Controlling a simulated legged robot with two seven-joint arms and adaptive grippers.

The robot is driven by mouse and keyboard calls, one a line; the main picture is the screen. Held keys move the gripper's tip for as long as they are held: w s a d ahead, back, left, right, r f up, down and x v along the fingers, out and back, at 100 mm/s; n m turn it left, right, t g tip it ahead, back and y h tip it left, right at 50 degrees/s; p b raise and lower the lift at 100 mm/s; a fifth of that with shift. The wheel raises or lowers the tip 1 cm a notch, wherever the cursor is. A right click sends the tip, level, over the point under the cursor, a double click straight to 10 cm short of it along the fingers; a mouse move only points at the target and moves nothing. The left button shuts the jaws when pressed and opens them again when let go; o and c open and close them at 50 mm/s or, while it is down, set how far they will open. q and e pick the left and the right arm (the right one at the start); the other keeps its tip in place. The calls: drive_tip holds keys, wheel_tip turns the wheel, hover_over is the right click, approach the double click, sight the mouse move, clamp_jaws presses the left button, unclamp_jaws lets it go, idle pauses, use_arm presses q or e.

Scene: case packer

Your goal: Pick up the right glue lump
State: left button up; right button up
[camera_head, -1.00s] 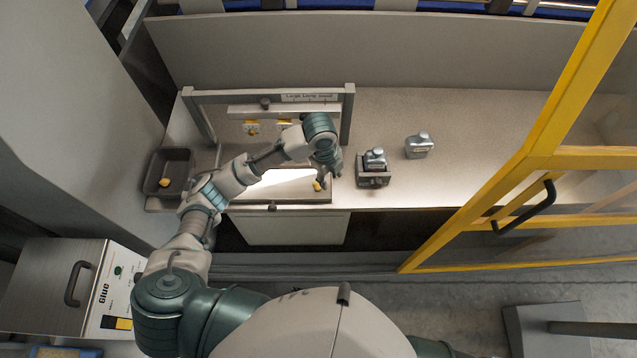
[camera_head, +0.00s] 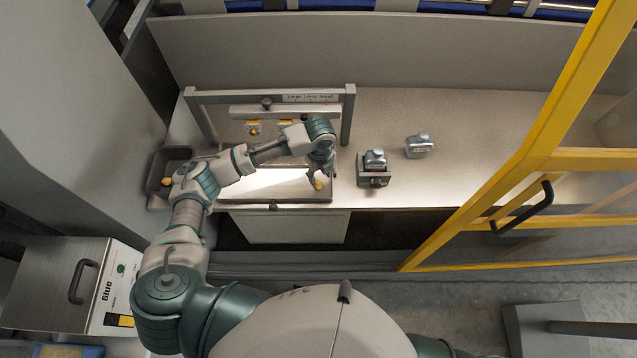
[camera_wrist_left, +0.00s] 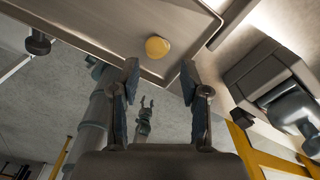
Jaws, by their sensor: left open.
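The right glue lump (camera_head: 319,185) is a small yellow blob on the bright tray (camera_head: 285,196), near its front right corner. In the left wrist view the lump (camera_wrist_left: 157,47) lies on the tray floor near the rim, just beyond and between my fingertips. My left gripper (camera_head: 322,173) is over that corner. In the left wrist view its two fingers (camera_wrist_left: 160,72) are apart with nothing between them. My right gripper (camera_wrist_left: 146,103) appears small in the background of the left wrist view, its fingers apart and empty. It is out of the head view.
A dark bin (camera_head: 158,168) at the left holds another yellow lump (camera_head: 167,182). A grey device on a block (camera_head: 374,166) stands close to the right, with another device (camera_head: 418,146) beyond. A yellow-framed door (camera_head: 500,190) is at the right.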

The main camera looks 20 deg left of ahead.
sight(318, 182)
use_arm(q)
wheel_tip(318, 182, down, 5)
drive_tip(key=shift+a+f+p, duration=0.15)
drive_tip(key=shift+f+p, duration=0.05)
drive_tip(key=shift+p, duration=0.25)
drive_tip(key=c, duration=0.5)
drive_tip(key=shift+r, duration=0.1)
